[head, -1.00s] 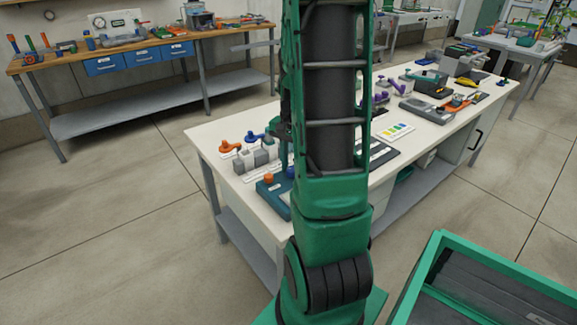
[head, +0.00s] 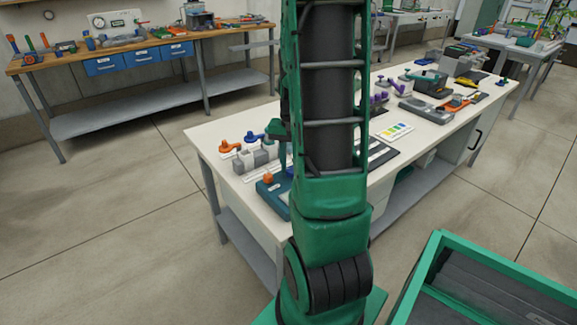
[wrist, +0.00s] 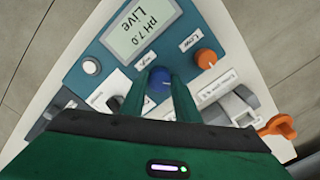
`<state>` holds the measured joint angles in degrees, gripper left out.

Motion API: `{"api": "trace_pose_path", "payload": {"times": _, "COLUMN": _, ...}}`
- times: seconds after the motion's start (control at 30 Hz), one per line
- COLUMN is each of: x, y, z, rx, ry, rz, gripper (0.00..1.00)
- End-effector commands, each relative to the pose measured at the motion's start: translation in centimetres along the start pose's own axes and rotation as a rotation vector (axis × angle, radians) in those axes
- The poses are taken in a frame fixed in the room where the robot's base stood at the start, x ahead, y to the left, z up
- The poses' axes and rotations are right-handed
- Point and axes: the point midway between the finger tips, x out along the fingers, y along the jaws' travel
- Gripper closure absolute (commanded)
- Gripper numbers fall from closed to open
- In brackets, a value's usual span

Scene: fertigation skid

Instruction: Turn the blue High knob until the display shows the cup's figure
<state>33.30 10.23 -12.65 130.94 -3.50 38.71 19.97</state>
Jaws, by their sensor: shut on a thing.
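The teal meter box (head: 272,203) stands at the near left end of the white table; it also fills the upper wrist view (wrist: 90,88). My gripper (wrist: 160,84) is shut on the blue knob, one finger on each side. The orange Low knob (wrist: 206,58) is to its right and also shows in the head view (head: 268,178). I cannot make out a cup with a figure.
A small white round piece (wrist: 91,65) is left of the display. Grey blocks with orange (wrist: 277,127) and blue handles stand close beside the meter. A colour chart (head: 397,131) and tools lie farther along the table. My arm hides the table's middle in the head view.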

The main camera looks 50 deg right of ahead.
Motion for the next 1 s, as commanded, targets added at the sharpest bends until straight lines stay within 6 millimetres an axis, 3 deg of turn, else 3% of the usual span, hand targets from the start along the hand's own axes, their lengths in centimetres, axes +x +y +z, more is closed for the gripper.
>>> {"api": "trace_pose_path", "payload": {"times": 0.03, "x": -0.3, "y": -0.5, "z": -0.5, "rx": -0.007, "ry": 0.014, "rz": -0.009, "gripper": 0.94}}
{"api": "trace_pose_path", "payload": {"times": 0.07, "x": -0.3, "y": -0.5, "z": -0.5, "rx": -0.007, "ry": 0.014, "rz": -0.009, "gripper": 0.69}}
{"api": "trace_pose_path", "payload": {"times": 0.13, "x": -0.3, "y": -0.4, "z": -0.4, "rx": -0.006, "ry": 0.013, "rz": -0.008, "gripper": 0.53}}
{"api": "trace_pose_path", "payload": {"times": 0.57, "x": -1.0, "y": -0.2, "z": -0.3, "rx": -0.002, "ry": 0.009, "rz": -0.004, "gripper": 0.53}}
{"api": "trace_pose_path", "payload": {"times": 1.0, "x": -8.6, "y": -0.3, "z": -0.2, "rx": -0.003, "ry": 0.01, "rz": -0.006, "gripper": 0.53}}
